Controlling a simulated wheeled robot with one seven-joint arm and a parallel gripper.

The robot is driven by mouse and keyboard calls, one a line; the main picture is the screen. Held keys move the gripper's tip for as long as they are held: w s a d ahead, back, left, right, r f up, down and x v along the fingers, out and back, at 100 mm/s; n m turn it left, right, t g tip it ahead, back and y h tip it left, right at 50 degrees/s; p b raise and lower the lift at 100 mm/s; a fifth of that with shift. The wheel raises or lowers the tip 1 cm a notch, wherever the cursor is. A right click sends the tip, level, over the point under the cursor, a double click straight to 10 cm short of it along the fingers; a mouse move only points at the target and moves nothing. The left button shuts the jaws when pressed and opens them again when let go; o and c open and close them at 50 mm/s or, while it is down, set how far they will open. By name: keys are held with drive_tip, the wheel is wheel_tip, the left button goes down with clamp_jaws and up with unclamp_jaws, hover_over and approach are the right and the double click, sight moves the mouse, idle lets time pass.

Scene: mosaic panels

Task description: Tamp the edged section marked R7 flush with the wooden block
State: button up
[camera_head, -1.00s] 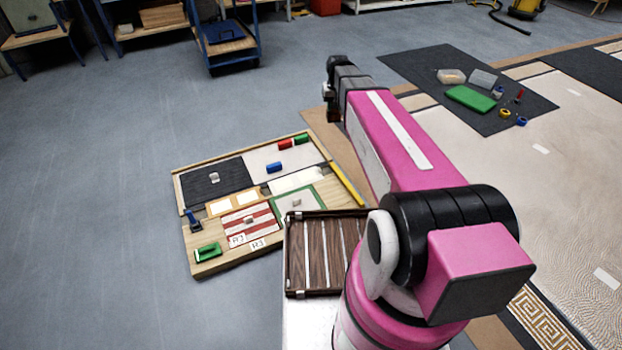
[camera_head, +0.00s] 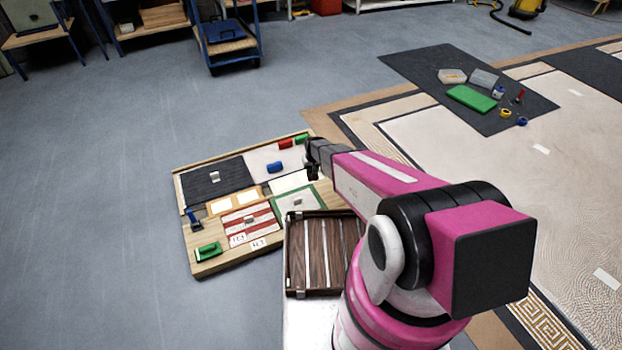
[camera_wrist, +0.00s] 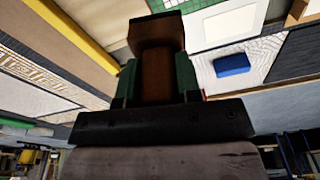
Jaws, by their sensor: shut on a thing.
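My gripper (camera_head: 311,168) is over the right edge of the wooden board in the head view. In the wrist view, my gripper (camera_wrist: 158,82) is shut on a brown wooden block (camera_wrist: 157,36), with green faces on either side of it. The block's end sticks out beyond the jaws, clear of any surface as far as I can tell. Small white label cards (camera_head: 258,244) lie by a red-and-white striped panel (camera_head: 236,222), but their marks are too small to read surely. I cannot pick out the section marked R7.
The board also carries a green-handled tool (camera_head: 208,249), a blue block (camera_head: 275,167) and a dark panel (camera_head: 225,183). A brown slatted tray (camera_head: 314,280) stands in front. A patterned mosaic floor (camera_head: 560,190) spreads right, with a dark mat (camera_head: 420,70) holding tools. Grey floor is clear at left.

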drive_tip(key=f, duration=0.3)
drive_tip(key=s+f, duration=0.1)
drive_tip(key=f, duration=0.1)
drive_tip(key=shift+a+f, duration=0.1)
drive_tip(key=shift+a, duration=0.3)
drive_tip(key=shift+f, duration=2.95)
drive_tip(key=shift+f, duration=0.8)
drive_tip(key=shift+r, duration=3.6)
